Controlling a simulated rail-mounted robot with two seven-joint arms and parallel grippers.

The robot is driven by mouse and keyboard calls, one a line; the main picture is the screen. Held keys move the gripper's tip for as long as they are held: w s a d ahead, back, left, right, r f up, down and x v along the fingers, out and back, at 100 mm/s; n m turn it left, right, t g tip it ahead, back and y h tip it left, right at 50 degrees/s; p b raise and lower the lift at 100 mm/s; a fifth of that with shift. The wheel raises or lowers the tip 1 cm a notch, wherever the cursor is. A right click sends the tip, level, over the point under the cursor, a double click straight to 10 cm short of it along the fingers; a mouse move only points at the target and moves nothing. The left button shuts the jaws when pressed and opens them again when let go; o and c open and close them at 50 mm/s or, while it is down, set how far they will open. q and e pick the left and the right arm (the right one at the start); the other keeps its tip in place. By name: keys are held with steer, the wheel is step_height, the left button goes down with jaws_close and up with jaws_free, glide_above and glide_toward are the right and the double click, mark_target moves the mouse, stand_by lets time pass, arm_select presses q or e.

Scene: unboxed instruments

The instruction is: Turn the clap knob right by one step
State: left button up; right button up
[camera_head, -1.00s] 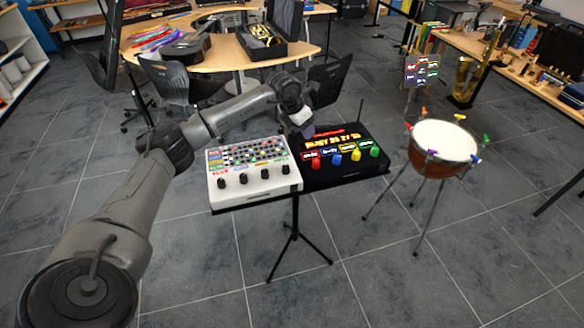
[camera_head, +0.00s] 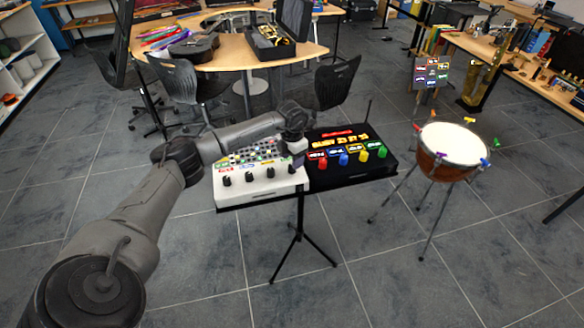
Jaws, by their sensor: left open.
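A white drum machine (camera_head: 260,190) stands on the left of a stand, with a row of black knobs along its front. A black drum machine (camera_head: 345,148) stands to its right, with red, blue, yellow and green knobs and a lit display. The labels are too small to tell which knob is the clap knob. My left gripper (camera_head: 297,158) is open and points down over the white machine's right side, near its rightmost black knob (camera_head: 291,168). The arm hides part of the white panel. I cannot tell whether the fingers touch the knob. My right gripper is out of view.
A tripod stand (camera_head: 299,225) carries both machines. A drum (camera_head: 453,146) on thin legs stands to the right. The floor in front is clear.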

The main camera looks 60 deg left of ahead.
arm_select(q)
steer(key=shift+f, duration=2.05)
steer(key=c, duration=0.9)
steer(key=shift+m, duration=0.4)
steer(key=shift+m, duration=2.5)
